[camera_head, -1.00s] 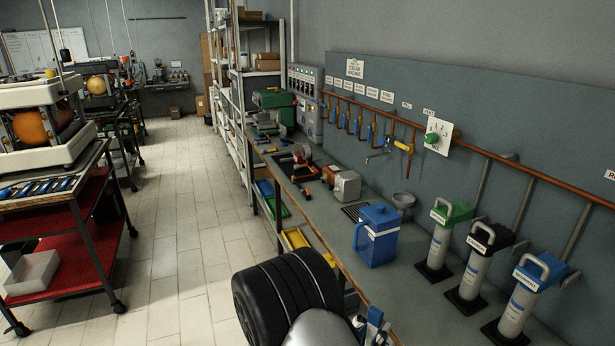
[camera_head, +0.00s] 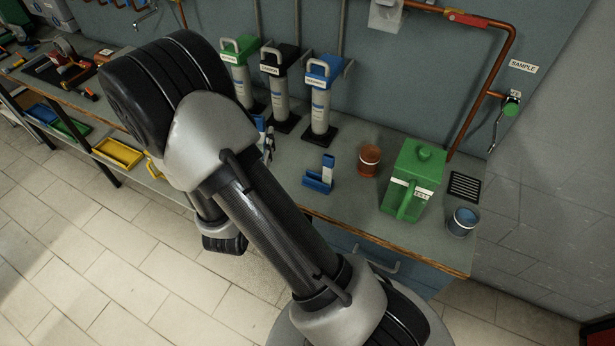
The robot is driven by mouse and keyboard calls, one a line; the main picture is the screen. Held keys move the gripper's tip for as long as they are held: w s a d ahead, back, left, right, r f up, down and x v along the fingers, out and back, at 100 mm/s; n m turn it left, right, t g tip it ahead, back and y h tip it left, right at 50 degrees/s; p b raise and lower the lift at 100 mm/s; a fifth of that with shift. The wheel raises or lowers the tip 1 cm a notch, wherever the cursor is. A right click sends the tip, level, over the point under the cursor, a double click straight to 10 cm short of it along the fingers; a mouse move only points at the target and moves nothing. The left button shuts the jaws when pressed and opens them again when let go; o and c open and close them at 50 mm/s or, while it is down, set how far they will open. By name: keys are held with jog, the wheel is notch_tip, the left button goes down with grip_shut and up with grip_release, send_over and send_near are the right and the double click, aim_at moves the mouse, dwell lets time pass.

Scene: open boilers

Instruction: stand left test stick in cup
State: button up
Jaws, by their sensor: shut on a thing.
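My gripper (camera_head: 267,143) shows only in part beside my arm, over the bench near the upright cylinders. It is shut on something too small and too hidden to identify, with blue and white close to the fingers. A small blue holder (camera_head: 318,183) with a pale upright part stands on the bench to its right. A brown cup (camera_head: 369,160) stands farther right, open at the top. A blue-grey cup (camera_head: 463,222) stands near the bench's right end. I cannot make out a separate test stick.
A green lidded container (camera_head: 413,178) stands between the cups, with a black drain grate (camera_head: 464,187) behind. Cylinders with green (camera_head: 242,75), black (camera_head: 283,90) and blue (camera_head: 321,98) tops line the wall. Copper pipe (camera_head: 485,90) runs down behind the green container. Bare bench lies around the blue holder.

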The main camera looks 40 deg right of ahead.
jog(key=s+d+r+m+g+h, duration=0.1)
jog(key=s+d+r+m+g, duration=0.1)
jog(key=d, duration=0.4)
jog(key=s+d+r+m+g+h, duration=0.1)
jog(key=s+d+r+g+h, duration=0.1)
jog(key=d, duration=0.4)
jog(key=shift+m+g, duration=0.3)
jog(key=shift+w+f+b, duration=0.1)
jog(key=shift+f+b, duration=3.2)
jog(key=shift+f, duration=6.4)
jog(key=shift+f, duration=0.2)
jog(key=o, duration=0.4)
jog(key=shift+o, duration=0.9)
